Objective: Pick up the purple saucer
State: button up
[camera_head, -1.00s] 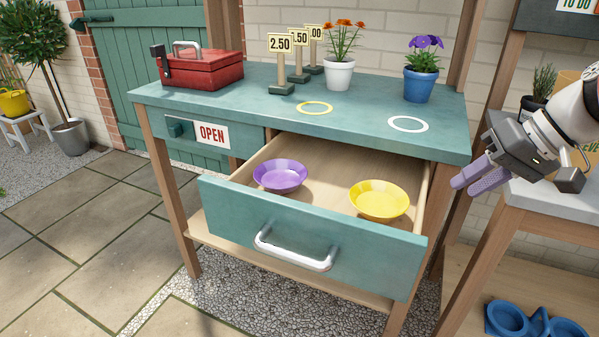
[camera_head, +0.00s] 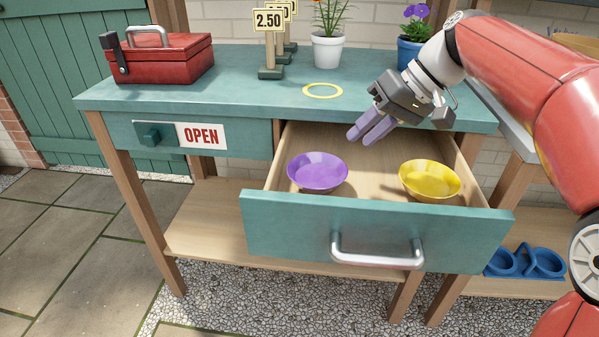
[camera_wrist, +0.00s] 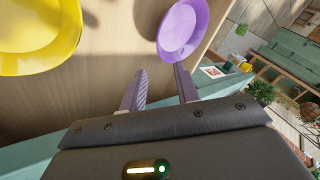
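The purple saucer (camera_head: 317,172) lies in the left part of the open drawer (camera_head: 340,228) in the head view. In the wrist view the purple saucer (camera_wrist: 183,28) is at the top, just beyond the fingertips. My gripper (camera_head: 366,136) is above the back of the drawer, up and to the right of the purple saucer, and apart from it. Its two purple fingers (camera_wrist: 158,85) stand apart with nothing between them, so it is open and empty.
A yellow saucer (camera_head: 430,180) lies in the drawer's right part, also in the wrist view (camera_wrist: 35,35). The teal bench top (camera_head: 210,90) overhangs the drawer's back. On it stand a red toolbox (camera_head: 160,58), price signs (camera_head: 270,40) and flower pots (camera_head: 328,50).

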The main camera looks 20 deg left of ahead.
aim_at(318, 173)
jog(key=x, duration=0.6)
jog(key=shift+s+f, duration=0.2)
grip_shut()
